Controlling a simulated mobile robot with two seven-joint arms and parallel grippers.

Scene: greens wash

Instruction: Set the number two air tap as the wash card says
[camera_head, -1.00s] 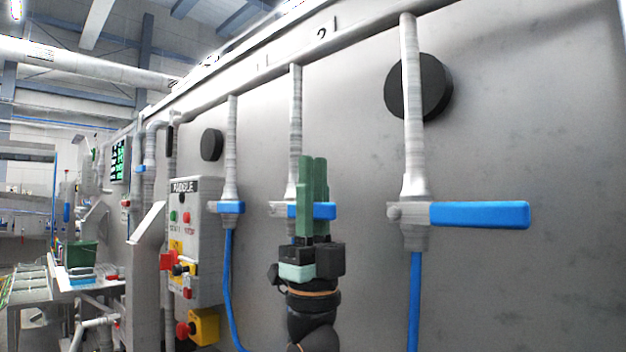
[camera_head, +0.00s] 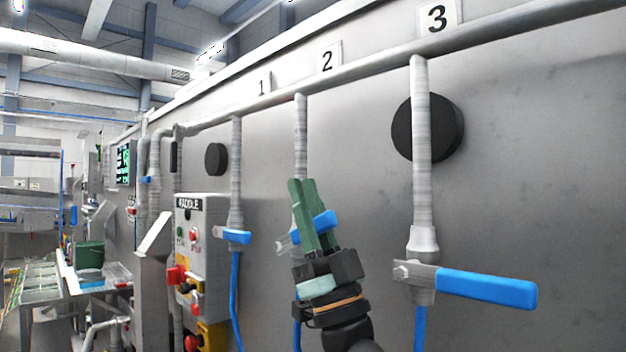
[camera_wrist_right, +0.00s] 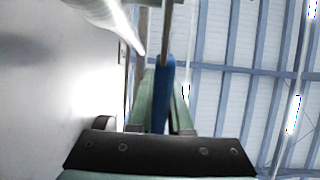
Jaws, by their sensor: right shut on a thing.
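The number two air tap is on the middle pipe (camera_head: 300,140), below the plate marked 2 (camera_head: 327,60). Its blue lever (camera_head: 327,219) points right and tilts upward at its free end. My right gripper (camera_head: 303,190), with green fingers, is shut on this lever and leans to the left. In the right wrist view the blue lever (camera_wrist_right: 162,95) stands between the green fingers. The tap's body is partly hidden behind the fingers. My left gripper is not in view. I cannot make out a wash card.
Tap one's blue lever (camera_head: 237,237) is to the left and tap three's blue lever (camera_head: 487,288) is to the right, both pointing right. A paddle control box (camera_head: 203,250) with buttons stands left of tap one. Blue hoses hang below the taps.

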